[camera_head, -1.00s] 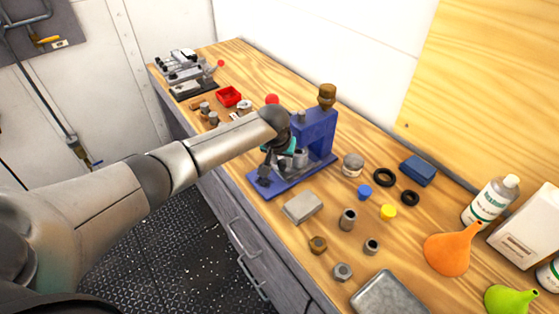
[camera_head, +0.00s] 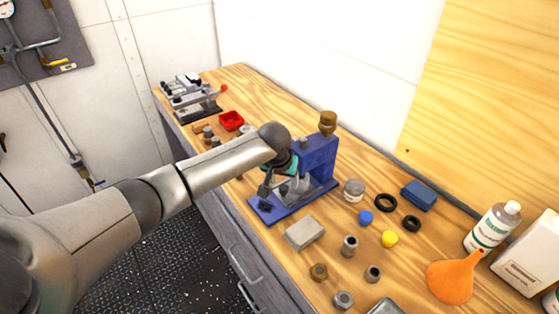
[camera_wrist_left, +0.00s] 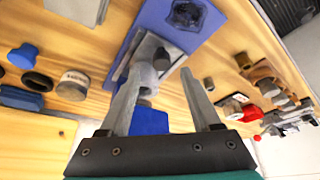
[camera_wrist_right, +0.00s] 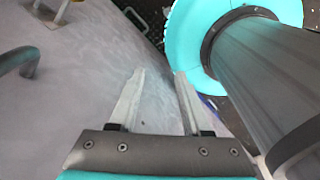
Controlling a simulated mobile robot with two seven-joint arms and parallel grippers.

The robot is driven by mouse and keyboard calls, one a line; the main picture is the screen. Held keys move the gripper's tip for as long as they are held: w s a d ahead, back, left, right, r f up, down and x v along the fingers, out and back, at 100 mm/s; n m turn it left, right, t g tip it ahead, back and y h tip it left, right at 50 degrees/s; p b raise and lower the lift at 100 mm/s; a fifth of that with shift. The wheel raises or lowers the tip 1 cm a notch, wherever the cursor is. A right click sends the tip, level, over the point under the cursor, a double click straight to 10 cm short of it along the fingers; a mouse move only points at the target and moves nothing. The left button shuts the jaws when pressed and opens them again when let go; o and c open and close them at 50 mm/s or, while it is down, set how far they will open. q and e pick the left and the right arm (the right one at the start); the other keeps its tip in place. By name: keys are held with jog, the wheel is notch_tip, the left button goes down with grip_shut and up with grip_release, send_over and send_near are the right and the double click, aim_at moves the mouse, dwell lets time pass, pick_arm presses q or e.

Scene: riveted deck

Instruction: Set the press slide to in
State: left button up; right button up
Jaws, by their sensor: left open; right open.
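The blue press (camera_head: 318,158) stands on the bench with a brown knob on top. It shows partly in the left wrist view (camera_wrist_left: 205,42). Its grey slide (camera_wrist_left: 148,48), a metal plate with a round post, lies on the blue base. My left gripper (camera_head: 277,188) is open low at the press front. In the left wrist view its fingers (camera_wrist_left: 160,88) are apart, with the post between them; contact cannot be told. My left wrist hides part of the press. My right gripper (camera_wrist_right: 158,78) is open and empty beside a pale grey surface, away from the press.
A grey block (camera_head: 305,233), a round tin (camera_head: 354,190), black rings (camera_head: 386,203) and several small metal parts lie right of the press.

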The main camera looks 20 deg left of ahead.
pick_arm(q)
jog(key=p+v, duration=0.2)
jog(key=v, duration=0.9)
jog(key=shift+r, duration=0.3)
